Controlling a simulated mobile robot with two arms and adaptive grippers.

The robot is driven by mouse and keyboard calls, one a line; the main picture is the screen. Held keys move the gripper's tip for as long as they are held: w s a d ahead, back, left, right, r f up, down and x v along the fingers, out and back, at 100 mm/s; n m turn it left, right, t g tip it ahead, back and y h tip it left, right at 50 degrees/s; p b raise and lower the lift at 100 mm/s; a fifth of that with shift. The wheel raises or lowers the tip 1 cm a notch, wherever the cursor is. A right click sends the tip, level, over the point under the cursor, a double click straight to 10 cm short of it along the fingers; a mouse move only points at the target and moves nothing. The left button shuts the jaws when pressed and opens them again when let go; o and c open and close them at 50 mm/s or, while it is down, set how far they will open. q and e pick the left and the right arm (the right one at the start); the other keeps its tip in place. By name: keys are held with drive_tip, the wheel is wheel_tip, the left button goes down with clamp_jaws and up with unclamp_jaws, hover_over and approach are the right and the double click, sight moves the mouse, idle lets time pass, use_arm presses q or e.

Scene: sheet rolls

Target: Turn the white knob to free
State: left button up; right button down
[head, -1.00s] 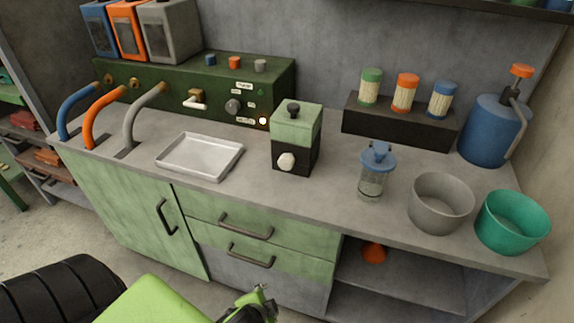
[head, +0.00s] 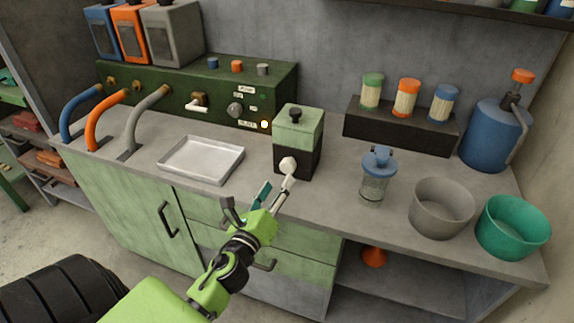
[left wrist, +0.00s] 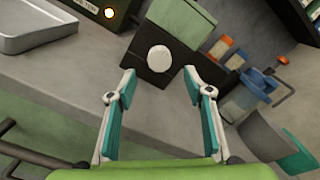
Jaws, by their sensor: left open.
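The round white knob (head: 288,164) sits on the black front of a small box with a green top (head: 299,127). In the left wrist view the white knob (left wrist: 160,59) shows ahead, between and beyond my fingertips. My left gripper (head: 277,187) is open and empty, just in front of and below the knob. In the head view one fingertip overlaps the knob's lower edge; I cannot tell whether they touch. In the left wrist view the open fingers (left wrist: 159,82) stand apart on both sides of the knob. My right gripper is not in view.
A metal tray (head: 164,158) lies left of the box. A blue-lidded jar (head: 374,185), a grey bowl (head: 441,230) and a teal bowl (head: 513,247) stand to the right.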

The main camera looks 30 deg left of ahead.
sight(286, 169)
use_arm(q)
drive_tip(key=x, duration=0.8)
drive_tip(key=shift+w+a+p, duration=0.15)
drive_tip(key=shift+w+p, duration=0.15)
drive_tip(key=shift+p, duration=0.1)
drive_tip(key=c, duration=1.1)
